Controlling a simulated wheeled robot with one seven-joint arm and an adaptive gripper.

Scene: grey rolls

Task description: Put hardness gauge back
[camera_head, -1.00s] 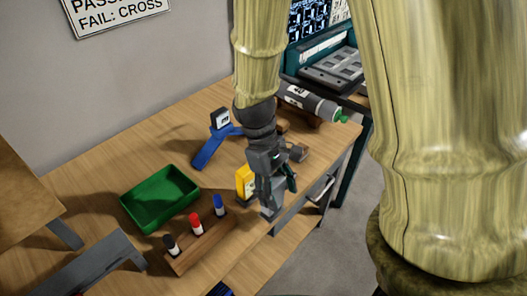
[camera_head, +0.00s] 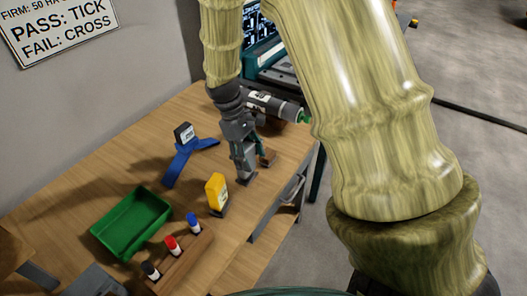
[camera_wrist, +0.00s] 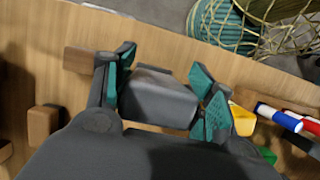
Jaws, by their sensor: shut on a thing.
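My gripper (camera_head: 244,170) points down over the bench near its right edge, shut on a grey blocky body (camera_wrist: 158,97), which seems to be the hardness gauge. In the wrist view this body sits between the teal finger pads; no dial or marking shows on it. In the head view its lower end (camera_head: 246,178) is close to the bench top, and I cannot tell whether it touches. A small brown wooden block (camera_head: 268,158) lies just right of my gripper. Wooden blocks also show in the wrist view (camera_wrist: 78,60).
A grey roll (camera_head: 270,104) with a green end lies behind my gripper. A yellow device (camera_head: 216,190) stands in front. A blue stand (camera_head: 186,160), a green tray (camera_head: 130,222) and a wooden marker rack (camera_head: 182,262) are to the left. Bare bench lies between them.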

